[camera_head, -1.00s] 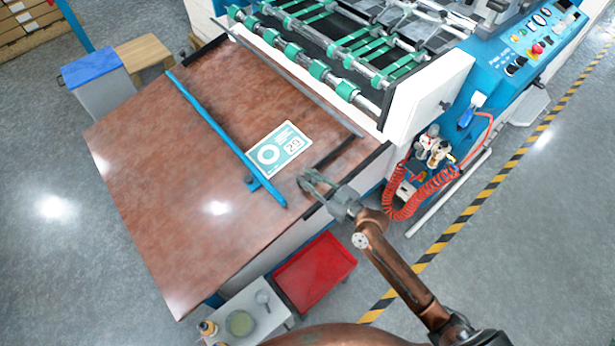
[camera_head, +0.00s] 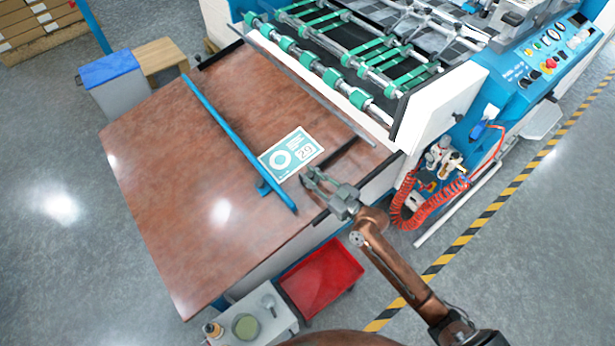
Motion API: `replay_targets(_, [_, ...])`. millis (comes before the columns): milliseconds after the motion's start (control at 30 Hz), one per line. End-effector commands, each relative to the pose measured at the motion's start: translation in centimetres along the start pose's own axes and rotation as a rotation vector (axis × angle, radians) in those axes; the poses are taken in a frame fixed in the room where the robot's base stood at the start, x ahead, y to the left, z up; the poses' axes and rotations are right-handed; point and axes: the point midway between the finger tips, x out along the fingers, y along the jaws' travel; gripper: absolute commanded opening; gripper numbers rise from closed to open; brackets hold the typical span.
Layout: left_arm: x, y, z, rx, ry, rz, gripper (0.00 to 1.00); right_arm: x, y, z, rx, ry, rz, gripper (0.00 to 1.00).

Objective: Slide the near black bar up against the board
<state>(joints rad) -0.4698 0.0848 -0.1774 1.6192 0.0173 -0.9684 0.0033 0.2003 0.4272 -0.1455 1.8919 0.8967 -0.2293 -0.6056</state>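The near black bar (camera_head: 341,153) lies on the brown tabletop (camera_head: 165,190), close to the right side of the board (camera_head: 291,154), a white and teal printed sheet. A narrow strip of tabletop seems to show between them. My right gripper (camera_head: 304,178) is low over the table at the bar's near end, its two fingers apart. The gripper partly hides that end; I cannot tell whether it touches the bar. My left gripper is not in view.
A blue rail (camera_head: 238,142) runs along the board's left side. Another dark bar (camera_head: 220,55) is at the table's far edge. Machine rollers (camera_head: 325,69) stand behind the table. A red tray (camera_head: 320,277) is below its near edge. The tabletop's left part is clear.

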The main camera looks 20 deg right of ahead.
Motion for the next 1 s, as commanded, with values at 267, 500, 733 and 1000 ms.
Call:
replay_targets(267, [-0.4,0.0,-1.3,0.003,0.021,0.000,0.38,0.1,-0.1,0.0,0.002,0.000,-0.002,0.38])
replay_targets(500, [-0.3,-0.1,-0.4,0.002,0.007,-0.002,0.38,0.0,-0.1,0.0,0.002,0.000,-0.001,0.38])
replay_targets(733, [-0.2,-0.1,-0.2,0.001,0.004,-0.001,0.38,-2.0,0.0,0.1,0.000,-0.002,-0.001,0.38])
replay_targets(1000, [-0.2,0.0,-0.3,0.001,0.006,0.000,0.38,-7.7,-0.1,0.2,-0.001,-0.005,-0.002,0.38])
